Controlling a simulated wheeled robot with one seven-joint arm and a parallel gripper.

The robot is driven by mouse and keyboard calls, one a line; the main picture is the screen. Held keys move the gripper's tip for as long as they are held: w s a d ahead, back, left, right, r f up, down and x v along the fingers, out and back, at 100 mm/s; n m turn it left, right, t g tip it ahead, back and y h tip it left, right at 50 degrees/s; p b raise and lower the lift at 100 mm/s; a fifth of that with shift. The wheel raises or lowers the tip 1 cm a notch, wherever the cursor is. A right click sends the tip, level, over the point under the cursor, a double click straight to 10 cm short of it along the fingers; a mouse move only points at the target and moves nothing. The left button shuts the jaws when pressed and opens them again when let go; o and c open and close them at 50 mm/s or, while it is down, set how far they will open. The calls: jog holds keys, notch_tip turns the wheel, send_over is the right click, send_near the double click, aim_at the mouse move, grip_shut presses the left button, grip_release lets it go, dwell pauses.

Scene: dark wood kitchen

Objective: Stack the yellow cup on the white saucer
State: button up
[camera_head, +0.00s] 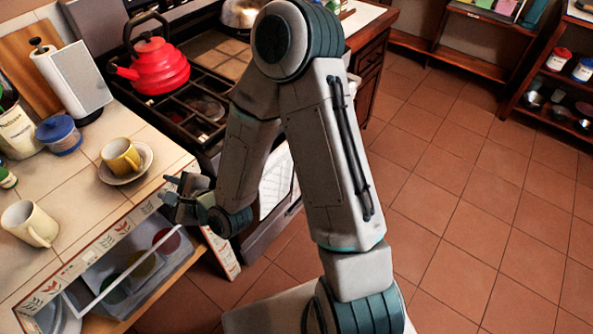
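The yellow cup (121,156) stands upright on the white saucer (144,174) near the counter's front edge. The saucer's rim shows around the cup's base. The cup sits toward the back left of the saucer, and I cannot tell whether it is exactly centred. My gripper (170,191) is to the right of and in front of the saucer, off the counter edge and apart from both cup and saucer. Its fingers look spread, with nothing between them.
A cream mug (30,224) stands at the counter's left front. A blue-lidded jar (59,136) and a paper towel roll (71,82) are behind. A red kettle (156,66) sits on the stove. Below the counter, an open compartment (135,272) holds dishes. The tiled floor at right is clear.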

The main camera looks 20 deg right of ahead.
jog(key=s+d+r+n+g+h, duration=0.1)
jog(key=d+r+n+g+h, duration=0.2)
jog(key=d+n, duration=0.45)
jog(key=s+d+r+n+g+h, duration=0.1)
jog(key=d+r+n+h, duration=0.1)
jog(key=d+n+h, duration=0.35)
jog(key=s+d+r+n+g, duration=0.4)
jog(key=s+d+r+n, duration=0.4)
jog(key=s+d, duration=0.5)
jog(key=shift+s+d+r+g+h, duration=0.2)
jog(key=shift+s+r+g+h, duration=0.2)
jog(key=shift+s+r, duration=0.55)
jog(key=shift+s+a+f, duration=0.1)
jog(key=shift+s+f, duration=0.15)
